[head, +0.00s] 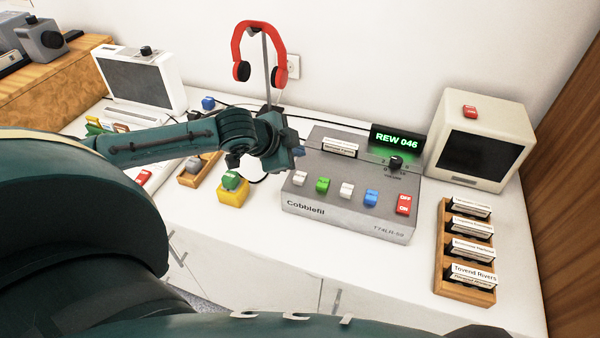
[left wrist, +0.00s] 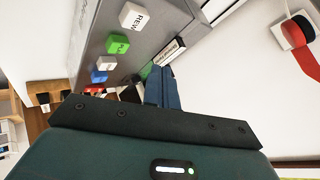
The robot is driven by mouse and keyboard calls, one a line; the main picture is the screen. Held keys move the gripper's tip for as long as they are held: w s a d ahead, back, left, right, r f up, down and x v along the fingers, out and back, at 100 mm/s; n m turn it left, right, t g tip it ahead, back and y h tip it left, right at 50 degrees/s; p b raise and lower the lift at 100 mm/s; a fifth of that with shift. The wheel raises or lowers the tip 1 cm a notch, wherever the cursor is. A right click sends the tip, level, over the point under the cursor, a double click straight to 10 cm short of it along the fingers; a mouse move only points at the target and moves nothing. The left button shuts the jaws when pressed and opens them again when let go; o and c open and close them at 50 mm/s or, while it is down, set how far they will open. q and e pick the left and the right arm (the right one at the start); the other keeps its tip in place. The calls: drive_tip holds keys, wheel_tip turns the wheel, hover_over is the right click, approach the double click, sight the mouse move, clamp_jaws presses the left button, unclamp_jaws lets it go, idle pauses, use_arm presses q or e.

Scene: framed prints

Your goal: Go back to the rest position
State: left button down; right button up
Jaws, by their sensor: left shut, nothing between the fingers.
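My left arm comes in from the left in the head view, and my left gripper (head: 298,153) is at the left rear part of a grey machine (head: 346,219) marked "Cobblefil". In the left wrist view the two blue fingers (left wrist: 162,88) lie together with nothing between them. They are near the machine's label and its row of buttons, and I cannot tell whether they touch it. The machine has white, green and blue buttons, a red OFF/ON switch (head: 404,204), a dark knob (head: 395,163) and a green display (head: 396,141) reading "REW 046". My right gripper is not in view.
Red headphones (head: 279,70) hang on a stand behind the machine. A cream monitor (head: 482,143) and a wooden card rack (head: 441,262) stand at the right. A yellow block with a green button (head: 232,194) sits left of the machine. The white counter's front (head: 300,262) is clear.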

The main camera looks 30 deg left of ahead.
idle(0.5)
